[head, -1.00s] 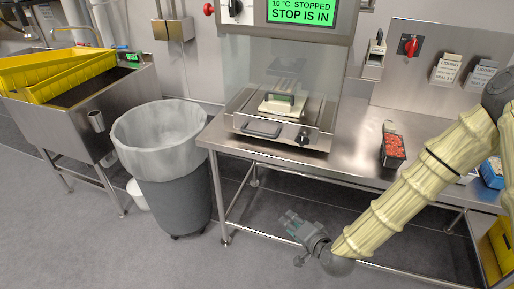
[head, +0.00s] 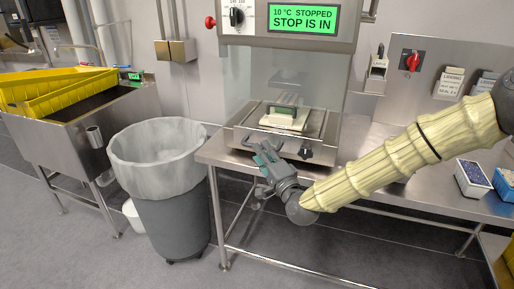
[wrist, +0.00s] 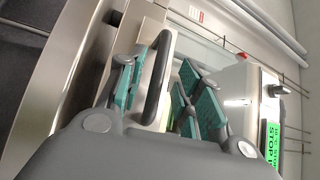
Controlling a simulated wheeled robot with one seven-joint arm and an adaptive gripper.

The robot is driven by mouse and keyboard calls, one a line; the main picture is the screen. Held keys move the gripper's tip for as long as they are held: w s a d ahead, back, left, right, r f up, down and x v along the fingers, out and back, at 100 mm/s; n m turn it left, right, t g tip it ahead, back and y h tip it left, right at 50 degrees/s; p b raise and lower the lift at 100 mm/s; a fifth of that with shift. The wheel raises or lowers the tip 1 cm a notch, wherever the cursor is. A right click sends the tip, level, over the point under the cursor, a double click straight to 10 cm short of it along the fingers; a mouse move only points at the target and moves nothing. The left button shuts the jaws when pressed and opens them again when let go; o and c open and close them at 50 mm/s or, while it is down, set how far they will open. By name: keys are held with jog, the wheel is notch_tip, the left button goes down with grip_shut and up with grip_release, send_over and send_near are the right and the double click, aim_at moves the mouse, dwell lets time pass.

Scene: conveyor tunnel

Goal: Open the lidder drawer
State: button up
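The lidder (head: 302,27) is a steel machine with a green-lit display on the bench. Its drawer (head: 322,137) is a shallow steel tray at the base, bearing a pale block with a dark handle. The drawer's front bar handle is partly hidden behind my gripper (head: 265,155) in the head view. In the wrist view the curved grey handle (wrist: 157,80) stands between the green-padded fingers of my gripper (wrist: 163,66). The fingers are apart, with gaps on both sides of the handle. The drawer looks pushed in.
A lined grey bin (head: 160,190) stands left of the steel bench (head: 222,150). A dark knob (head: 306,152) sits on the drawer front, right of my gripper. A sink with yellow crates (head: 60,88) is at the left. Small tubs (head: 472,178) stand on the bench at right.

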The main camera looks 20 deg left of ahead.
jog(key=shift+x, duration=2.15)
grip_shut()
